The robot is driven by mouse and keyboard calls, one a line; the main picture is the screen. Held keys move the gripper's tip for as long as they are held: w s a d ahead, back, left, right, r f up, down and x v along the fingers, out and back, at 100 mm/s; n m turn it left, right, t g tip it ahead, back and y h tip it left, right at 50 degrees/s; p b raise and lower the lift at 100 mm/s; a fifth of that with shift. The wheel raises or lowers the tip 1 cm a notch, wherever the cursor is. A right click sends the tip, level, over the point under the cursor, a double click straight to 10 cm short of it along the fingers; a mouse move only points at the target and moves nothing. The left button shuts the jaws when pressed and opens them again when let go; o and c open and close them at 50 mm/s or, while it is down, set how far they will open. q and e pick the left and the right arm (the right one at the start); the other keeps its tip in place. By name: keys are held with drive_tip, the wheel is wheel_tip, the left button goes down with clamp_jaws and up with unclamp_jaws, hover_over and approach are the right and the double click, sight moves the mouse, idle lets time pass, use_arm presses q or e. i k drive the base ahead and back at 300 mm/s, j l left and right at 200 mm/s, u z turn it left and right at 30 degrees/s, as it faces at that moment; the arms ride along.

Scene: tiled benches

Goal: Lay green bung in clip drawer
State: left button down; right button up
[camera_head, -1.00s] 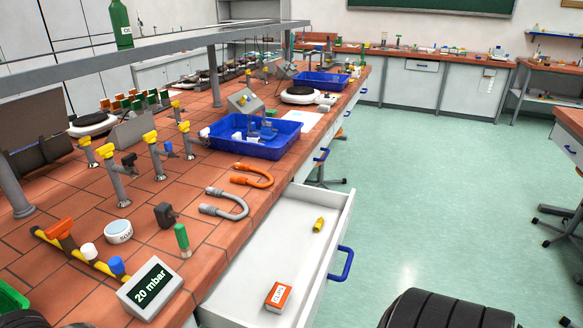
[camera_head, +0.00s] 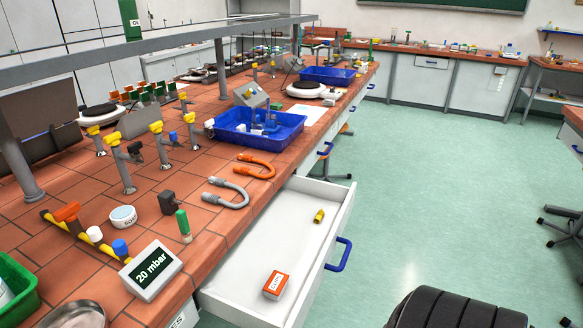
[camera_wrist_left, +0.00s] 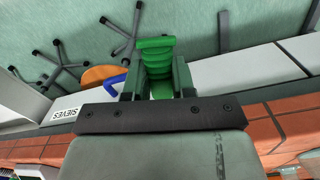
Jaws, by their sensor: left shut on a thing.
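A green ribbed bung (camera_wrist_left: 155,55) sits between the fingers of my left gripper (camera_wrist_left: 155,75) in the left wrist view, with the floor and stools beyond it. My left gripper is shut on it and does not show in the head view. An open white drawer (camera_head: 262,240) with a blue handle stands out from the bench front in the head view. It holds a small orange-and-white box (camera_head: 276,285) near its front and a yellow piece (camera_head: 319,216) further back. My right gripper is not in view.
A 20 mbar display (camera_head: 152,270), a green-topped bottle (camera_head: 183,225), a grey hose (camera_head: 228,193) and an orange hose (camera_head: 257,166) lie along the bench edge by the drawer. A green crate (camera_head: 20,295) and a metal dish (camera_head: 75,315) are at lower left. The drawer's middle is clear.

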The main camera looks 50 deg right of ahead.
sight(301, 250)
drive_tip(key=l+z, duration=0.1)
drive_tip(key=l, duration=0.35)
drive_tip(key=i+l, duration=0.1)
drive_tip(key=l, duration=0.35)
drive_tip(key=i+l+z, duration=0.15)
drive_tip(key=l, duration=0.3)
drive_tip(key=l+z, duration=0.1)
drive_tip(key=l, duration=0.35)
drive_tip(key=i+l+z, duration=0.1)
drive_tip(key=l, duration=0.35)
drive_tip(key=i+l, duration=0.15)
drive_tip(key=l, duration=0.3)
drive_tip(key=i+l+z, duration=0.15)
drive_tip(key=l, duration=0.25)
